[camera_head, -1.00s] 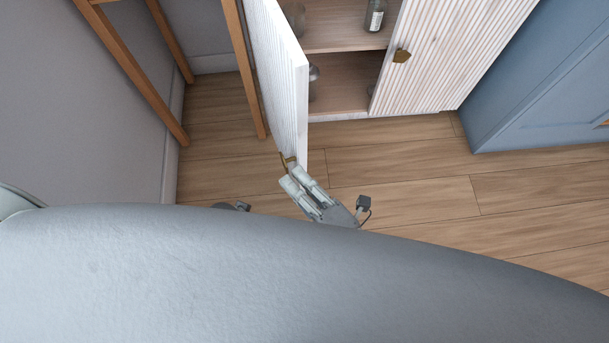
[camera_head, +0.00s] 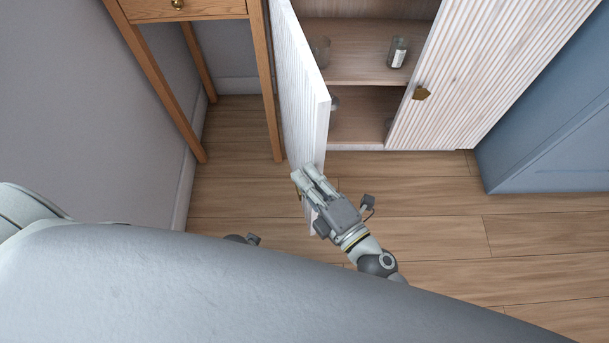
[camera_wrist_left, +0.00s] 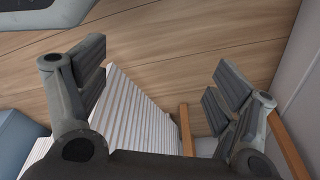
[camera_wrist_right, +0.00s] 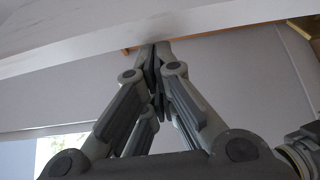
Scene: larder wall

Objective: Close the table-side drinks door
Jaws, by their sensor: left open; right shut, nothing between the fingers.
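The table-side drinks door (camera_head: 298,95) is a white ribbed door at the cabinet's left, beside the wooden table. It stands open, swung out toward me. My right gripper (camera_head: 304,172) is shut and empty at the door's near lower end; I cannot tell whether it touches. In the right wrist view its closed fingertips (camera_wrist_right: 155,48) lie just below a pale panel edge, with a brass piece at the upper right. My left gripper (camera_wrist_left: 155,82) is open and empty, with floor and a white ribbed panel (camera_wrist_left: 135,115) beyond its fingers.
The wooden table (camera_head: 265,90) stands left of the door, close to the grey wall. The cabinet's right ribbed door (camera_head: 470,75) is shut and has a brass handle (camera_head: 421,92). A bottle (camera_head: 398,52) stands on the shelf. A blue cabinet (camera_head: 550,110) is at right. Floor in front is clear.

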